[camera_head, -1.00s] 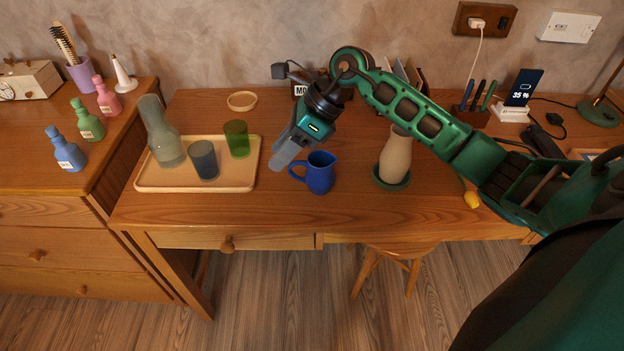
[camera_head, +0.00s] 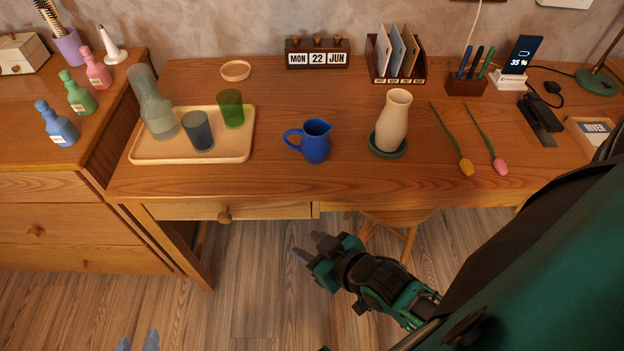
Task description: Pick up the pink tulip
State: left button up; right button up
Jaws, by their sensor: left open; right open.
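The pink tulip (camera_head: 487,140) lies on the right part of the desk, its pink bloom toward the front edge and its green stem running back. A yellow tulip (camera_head: 453,143) lies just left of it, apart and nearly parallel. My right gripper (camera_head: 308,247) is open and empty, below and in front of the desk's front edge, well left of the tulips. Only the fingertips of my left gripper (camera_head: 137,342) show at the bottom edge, apart from each other and far from the tulips.
A cream vase (camera_head: 393,120) on a green saucer (camera_head: 388,152) stands left of the tulips. A blue jug (camera_head: 316,142) and a tray (camera_head: 237,148) with a carafe and cups are further left. A phone stand (camera_head: 510,80) and black stapler-like item (camera_head: 540,120) stand behind and right.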

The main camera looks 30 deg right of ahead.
aim_at(499, 165)
jog(key=z, duration=2.25)
jog(key=i+l+u, duration=0.15)
jog(key=l, duration=0.2)
jog(key=i+l+u, duration=0.1)
jog(key=l, duration=0.25)
jog(key=i+l+u, duration=0.15)
jog(key=l, duration=0.25)
jog(key=k, duration=0.05)
